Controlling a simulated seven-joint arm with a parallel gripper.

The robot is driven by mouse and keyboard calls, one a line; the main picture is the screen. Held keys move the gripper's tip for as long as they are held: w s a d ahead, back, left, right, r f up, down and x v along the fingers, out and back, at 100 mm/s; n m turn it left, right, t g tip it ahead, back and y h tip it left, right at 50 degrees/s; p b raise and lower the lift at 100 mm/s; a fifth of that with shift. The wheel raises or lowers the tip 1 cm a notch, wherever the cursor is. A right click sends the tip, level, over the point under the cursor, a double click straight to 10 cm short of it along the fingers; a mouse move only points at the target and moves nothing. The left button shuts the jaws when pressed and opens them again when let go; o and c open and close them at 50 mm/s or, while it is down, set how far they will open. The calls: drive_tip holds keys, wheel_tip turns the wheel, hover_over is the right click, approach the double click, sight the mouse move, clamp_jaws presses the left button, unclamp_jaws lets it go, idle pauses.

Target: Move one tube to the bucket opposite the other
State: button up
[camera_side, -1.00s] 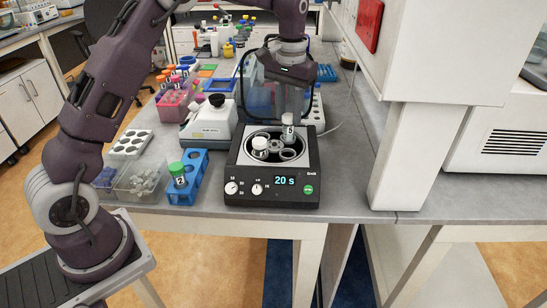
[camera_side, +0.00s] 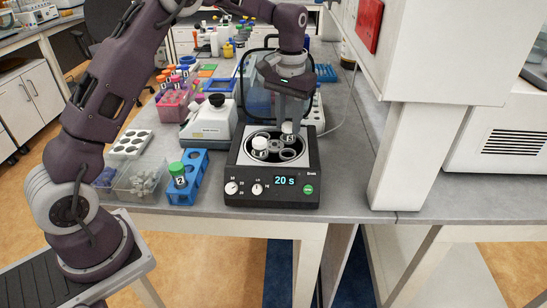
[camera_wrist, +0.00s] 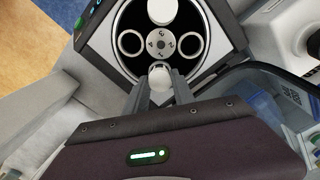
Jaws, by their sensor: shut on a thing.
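The black centrifuge (camera_side: 271,189) stands open, with a round rotor (camera_wrist: 160,43) inside. A white-capped tube (camera_side: 260,145) stands in one bucket; its cap shows at the top of the wrist view (camera_wrist: 160,11). My gripper (camera_side: 289,125) is shut on a second white-capped tube (camera_side: 288,138). In the wrist view, this held tube (camera_wrist: 160,73) is across the rotor hub from the other tube, at the bucket position nearest my gripper. It looks upright and low at the bucket; its lower end is hidden. The left bucket (camera_wrist: 130,42) and right bucket (camera_wrist: 192,43) are empty.
The clear lid (camera_side: 258,95) is raised behind the rotor. A blue rack (camera_side: 198,163) with a green-capped tube (camera_side: 178,172) stands left of the centrifuge. A balance-like device (camera_side: 207,122) is behind it. A white cabinet (camera_side: 400,150) rises at the right.

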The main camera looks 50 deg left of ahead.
drive_tip(key=o, duration=1.1)
drive_tip(key=shift+r, duration=0.1)
wheel_tip(320, 180, up, 7)
drive_tip(key=shift+f, duration=0.1)
drive_tip(key=s+d+r+t, duration=0.2)
drive_tip(key=s+d+r, duration=0.1)
drive_tip(key=s+r, duration=0.65)
drive_tip(key=s+d+f+m+t, duration=0.1)
drive_tip(key=s, duration=0.7)
drive_tip(key=s+d+f+m+t, duration=0.1)
drive_tip(key=s+f, duration=0.1)
drive_tip(key=s, duration=0.6)
drive_tip(key=s+d+f+m+t, duration=0.1)
drive_tip(key=s, duration=0.6)
drive_tip(key=shift+s+d+f+t, duration=0.3)
drive_tip(key=shift+s+f, duration=0.05)
drive_tip(key=shift+s, duration=0.05)
